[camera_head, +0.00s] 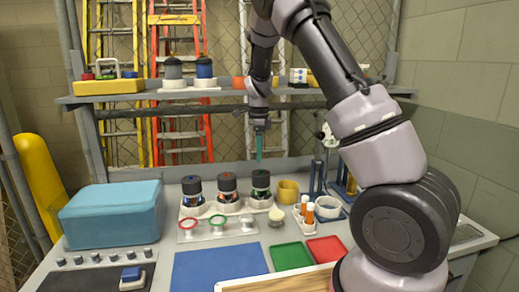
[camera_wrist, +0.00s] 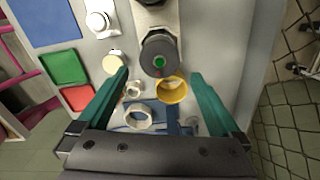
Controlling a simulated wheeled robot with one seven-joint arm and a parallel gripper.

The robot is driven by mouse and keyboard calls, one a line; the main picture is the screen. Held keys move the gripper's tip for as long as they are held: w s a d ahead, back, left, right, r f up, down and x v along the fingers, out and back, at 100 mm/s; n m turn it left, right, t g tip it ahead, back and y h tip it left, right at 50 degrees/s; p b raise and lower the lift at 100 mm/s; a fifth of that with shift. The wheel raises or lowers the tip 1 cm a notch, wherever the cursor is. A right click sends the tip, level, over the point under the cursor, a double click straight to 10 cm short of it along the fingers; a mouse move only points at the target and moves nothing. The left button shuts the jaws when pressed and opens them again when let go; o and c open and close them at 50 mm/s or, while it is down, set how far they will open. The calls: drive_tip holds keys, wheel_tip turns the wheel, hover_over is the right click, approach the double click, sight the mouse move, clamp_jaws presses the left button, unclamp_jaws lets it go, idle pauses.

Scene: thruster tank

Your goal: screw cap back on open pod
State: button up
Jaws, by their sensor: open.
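Three pods with dark tops stand in a row in white holders in the head view: a blue-marked pod (camera_head: 192,185), a red-marked pod (camera_head: 227,183) and a green-marked pod (camera_head: 261,181). I cannot tell which one is open, or whether a dark top is a loose cap. My gripper (camera_head: 259,157) points down above the green-marked pod, with its teal fingers apart. In the wrist view, my gripper (camera_wrist: 160,74) is open and empty, and the dark round top (camera_wrist: 160,55) with a green centre lies beyond and between the fingertips. A gap shows above it in the head view.
A yellow cup (camera_wrist: 173,90) stands close beside the green-marked pod. A rack of orange tubes (camera_head: 306,212) and a white ring-shaped part (camera_head: 328,207) are to the right. Small pale round pieces (camera_head: 277,216) and coloured rings stand in front. Blue, green (camera_head: 290,256) and red mats lie nearer.

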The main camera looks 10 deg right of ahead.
sight(259, 171)
wheel_tip(259, 171, down, 10)
idle(0.4)
drive_tip(key=shift+c, duration=0.3)
drive_tip(key=c, duration=1)
drive_tip(key=o, duration=0.5)
drive_tip(key=shift+c, duration=0.2)
drive_tip(key=c, duration=0.4)
drive_tip(key=shift+o, duration=0.2)
drive_tip(key=m, duration=1)
drive_tip(key=o, duration=1)
drive_tip(key=shift+a, duration=0.1)
drive_tip(key=shift+c, duration=0.2)
